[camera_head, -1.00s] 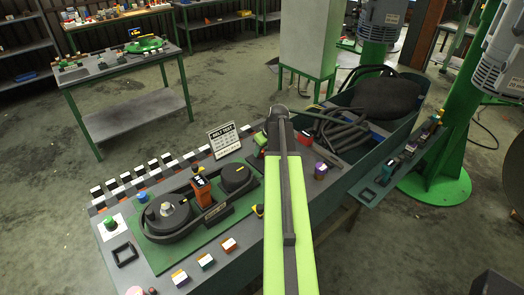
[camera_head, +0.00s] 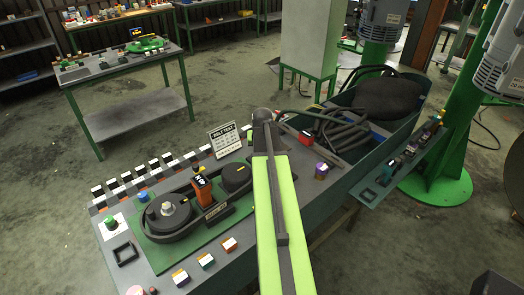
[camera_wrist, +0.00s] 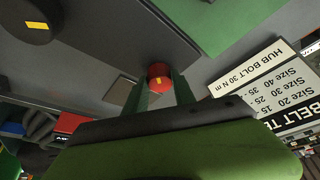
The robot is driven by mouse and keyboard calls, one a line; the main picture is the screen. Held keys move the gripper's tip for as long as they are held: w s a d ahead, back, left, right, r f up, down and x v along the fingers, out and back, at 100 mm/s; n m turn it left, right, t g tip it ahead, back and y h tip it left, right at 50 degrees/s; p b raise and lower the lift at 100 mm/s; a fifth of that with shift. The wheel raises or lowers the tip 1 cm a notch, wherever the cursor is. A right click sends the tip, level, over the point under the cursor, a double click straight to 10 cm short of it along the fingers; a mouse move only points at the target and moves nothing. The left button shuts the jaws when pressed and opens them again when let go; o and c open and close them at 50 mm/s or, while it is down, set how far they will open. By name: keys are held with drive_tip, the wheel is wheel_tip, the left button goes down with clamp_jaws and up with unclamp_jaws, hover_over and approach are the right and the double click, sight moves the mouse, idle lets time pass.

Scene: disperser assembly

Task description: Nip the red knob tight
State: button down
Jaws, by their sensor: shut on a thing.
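The knob sits beside the edge of a dark flat base. In the head view my arm covers the gripper, and I cannot make out the knob there.
A white belt test sign (camera_head: 225,139) stands close to my arm; it also shows in the wrist view (camera_wrist: 275,85). A green plate (camera_head: 165,255) carries two dark pulleys and an orange block (camera_head: 202,187). A bin of black hoses (camera_head: 335,128) lies to the right.

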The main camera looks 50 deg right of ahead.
drive_tip(key=m+g, duration=0.1)
drive_tip(key=m, duration=0.2)
drive_tip(key=shift+w+a+m+h, duration=0.1)
drive_tip(key=shift+m+h, duration=0.3)
drive_tip(key=m+g, duration=0.2)
drive_tip(key=m, duration=0.2)
drive_tip(key=shift+w, duration=0.15)
drive_tip(key=m+g, duration=0.1)
drive_tip(key=m, duration=0.3)
drive_tip(key=shift+w+m+g, duration=0.15)
drive_tip(key=shift+m+g, duration=0.85)
drive_tip(key=shift+m, duration=1.3)
drive_tip(key=shift+y, duration=0.3)
drive_tip(key=c, duration=1)
unclamp_jaws()
drive_tip(key=shift+c, duration=0.2)
drive_tip(key=shift+r, duration=0.1)
